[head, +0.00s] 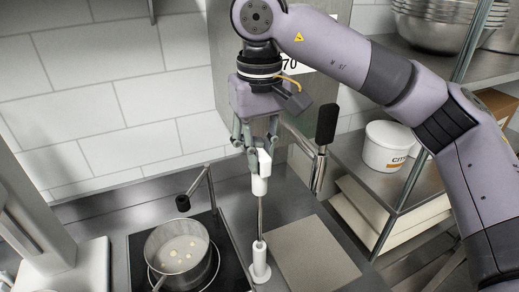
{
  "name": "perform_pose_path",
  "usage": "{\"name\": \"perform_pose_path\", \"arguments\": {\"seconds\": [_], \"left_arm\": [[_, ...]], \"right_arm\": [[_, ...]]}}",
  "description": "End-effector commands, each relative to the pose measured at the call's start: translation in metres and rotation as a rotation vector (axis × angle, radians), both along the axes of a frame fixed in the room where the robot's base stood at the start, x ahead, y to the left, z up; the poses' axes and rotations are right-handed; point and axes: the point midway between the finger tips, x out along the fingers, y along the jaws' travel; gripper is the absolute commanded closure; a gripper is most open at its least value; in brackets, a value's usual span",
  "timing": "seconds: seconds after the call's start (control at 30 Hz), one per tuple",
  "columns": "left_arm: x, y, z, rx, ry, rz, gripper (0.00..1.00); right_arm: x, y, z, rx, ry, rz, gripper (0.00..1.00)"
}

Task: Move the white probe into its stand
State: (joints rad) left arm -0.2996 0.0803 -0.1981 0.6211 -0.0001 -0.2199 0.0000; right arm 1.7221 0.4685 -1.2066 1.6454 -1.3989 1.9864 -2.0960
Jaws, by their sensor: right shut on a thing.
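The white probe (261,186) has a white handle and a thin metal shaft and hangs upright. My right gripper (256,150) is shut on the top of its handle. The white stand (260,262) is a small upright holder on the counter, right of the cooktop. The probe's lower end meets the top of the stand; I cannot tell how far it sits inside. My left gripper is not in view.
A metal pot (180,250) with pale liquid stands on the black cooktop (140,246). A grey mat (312,255) lies right of the stand. A black-handled tool (324,140) stands behind. A shelf holds a white tub (387,147) and metal bowls (440,25).

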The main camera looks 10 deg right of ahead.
Motion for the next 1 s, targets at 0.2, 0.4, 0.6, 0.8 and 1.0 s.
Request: {"name": "perform_pose_path", "arguments": {"seconds": [0.2, 0.4, 0.6, 0.8, 1.0], "left_arm": [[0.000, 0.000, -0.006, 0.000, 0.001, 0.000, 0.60], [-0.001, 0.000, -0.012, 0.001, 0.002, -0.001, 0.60], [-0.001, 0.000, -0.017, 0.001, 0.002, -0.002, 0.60], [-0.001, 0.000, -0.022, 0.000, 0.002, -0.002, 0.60], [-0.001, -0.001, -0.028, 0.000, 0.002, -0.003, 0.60]], "right_arm": [[0.000, 0.000, -0.007, 0.000, 0.000, 0.000, 1.00], [0.000, 0.000, -0.015, 0.000, 0.000, 0.000, 1.00], [0.000, 0.000, -0.021, 0.000, -0.001, 0.000, 1.00], [0.000, 0.000, -0.028, 0.000, -0.001, 0.000, 1.00], [0.000, 0.000, -0.035, 0.000, -0.001, 0.000, 1.00]]}}
